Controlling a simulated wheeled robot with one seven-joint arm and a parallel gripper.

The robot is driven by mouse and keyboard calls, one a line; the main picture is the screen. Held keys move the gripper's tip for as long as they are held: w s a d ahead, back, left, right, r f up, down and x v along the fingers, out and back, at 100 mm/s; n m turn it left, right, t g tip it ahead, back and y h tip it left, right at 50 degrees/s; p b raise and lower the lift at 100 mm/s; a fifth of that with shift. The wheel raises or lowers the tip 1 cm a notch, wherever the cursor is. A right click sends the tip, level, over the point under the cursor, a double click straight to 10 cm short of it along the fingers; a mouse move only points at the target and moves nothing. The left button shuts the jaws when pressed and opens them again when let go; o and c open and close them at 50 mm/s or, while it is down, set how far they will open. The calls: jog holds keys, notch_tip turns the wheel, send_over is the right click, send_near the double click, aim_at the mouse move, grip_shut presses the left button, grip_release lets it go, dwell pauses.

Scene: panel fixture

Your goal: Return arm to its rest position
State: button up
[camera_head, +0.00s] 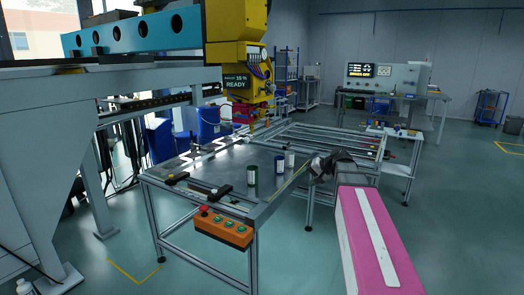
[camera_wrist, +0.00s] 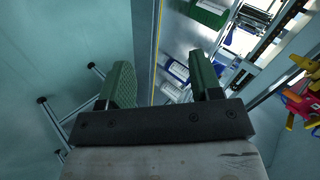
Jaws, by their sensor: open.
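My gripper (camera_head: 322,166) hangs at the right edge of the metal worktable (camera_head: 222,165), at the end of my pink and white arm. In the wrist view its two green fingers (camera_wrist: 163,82) are spread apart with nothing between them. A green cylinder (camera_head: 252,174) and two white-and-blue cylinders (camera_head: 279,166) (camera_head: 290,159) stand on the table, left of my gripper and apart from it. The wrist view also shows the green cylinder (camera_wrist: 209,13) and a white-and-blue one (camera_wrist: 178,70) beyond the fingers.
An orange button box (camera_head: 223,228) is on the table's front edge. A yellow machine (camera_head: 240,45) stands behind the table, with a blue beam (camera_head: 135,33) at the upper left. A control panel bench (camera_head: 385,78) is at the back. The floor (camera_head: 460,200) at right is clear.

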jog(key=s+f+n+g+h, duration=0.2)
jog(key=s+f+g+h, duration=0.3)
jog(key=s+f, duration=1.5)
notch_tip(320, 180, down, 5)
jog(key=h, duration=0.3)
jog(key=shift+s+a+n, duration=0.35)
jog(key=shift+n, duration=0.05)
jog(key=shift+r, duration=0.1)
